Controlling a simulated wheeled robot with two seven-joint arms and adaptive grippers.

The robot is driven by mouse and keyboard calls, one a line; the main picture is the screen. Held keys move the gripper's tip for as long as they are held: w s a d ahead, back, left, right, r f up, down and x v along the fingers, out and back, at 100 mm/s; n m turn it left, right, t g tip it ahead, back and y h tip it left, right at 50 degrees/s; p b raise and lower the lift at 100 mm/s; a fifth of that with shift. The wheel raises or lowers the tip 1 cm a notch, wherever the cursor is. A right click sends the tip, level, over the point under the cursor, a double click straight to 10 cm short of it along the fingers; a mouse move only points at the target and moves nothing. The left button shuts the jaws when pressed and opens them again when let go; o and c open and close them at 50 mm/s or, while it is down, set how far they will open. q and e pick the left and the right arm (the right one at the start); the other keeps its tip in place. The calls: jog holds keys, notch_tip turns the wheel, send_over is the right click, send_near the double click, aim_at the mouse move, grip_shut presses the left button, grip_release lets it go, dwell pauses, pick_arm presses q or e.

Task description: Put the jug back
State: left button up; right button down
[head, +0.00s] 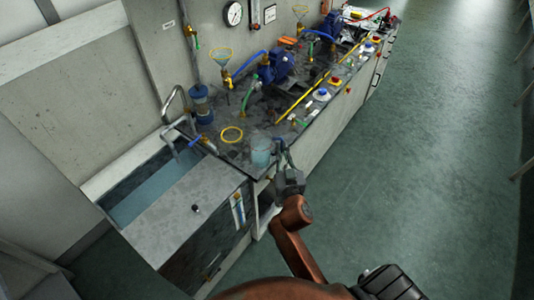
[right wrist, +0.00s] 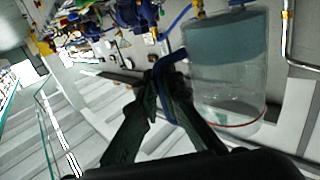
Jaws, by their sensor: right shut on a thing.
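The jug (head: 261,156) is a clear vessel with bluish liquid, near the bench's front edge, just right of the sink in the head view. My right gripper (head: 281,150) is at its right side, shut on its handle. In the right wrist view the jug (right wrist: 226,75) fills the upper right, turned over by the camera's roll, with a red line around it. The blue handle (right wrist: 163,72) is between my right fingers (right wrist: 160,92). I cannot tell whether the jug touches the bench. My left gripper is not in view.
A yellow ring (head: 232,134) lies on the bench behind and left of the jug. The sink (head: 145,190) with its tap (head: 174,104) is at the left. Blue pumps (head: 277,65), hoses and valves crowd the bench farther back. The floor (head: 385,150) at right is clear.

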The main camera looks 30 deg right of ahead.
jog(key=w+d+f+b, duration=0.1)
jog(key=w+d+f, duration=0.1)
jog(key=w+f, duration=0.1)
jog(key=w+d+f+b, duration=0.1)
jog(key=w+d+f, duration=0.1)
jog(key=w, duration=0.2)
jog(key=w+d+f+b, duration=0.2)
jog(key=w+f, duration=0.1)
jog(key=shift+w+f, duration=0.35)
jog(key=f, duration=0.1)
jog(key=f+b, duration=0.1)
jog(key=f, duration=0.1)
jog(key=shift+w+d+f+b, duration=0.15)
jog(key=shift+w+f+b, duration=0.1)
jog(key=shift+w+b, duration=0.05)
jog(key=shift+f, duration=0.25)
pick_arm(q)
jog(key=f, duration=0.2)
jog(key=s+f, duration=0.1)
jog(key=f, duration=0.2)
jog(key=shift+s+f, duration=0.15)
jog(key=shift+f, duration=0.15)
pick_arm(e)
jog(key=shift+r, duration=0.1)
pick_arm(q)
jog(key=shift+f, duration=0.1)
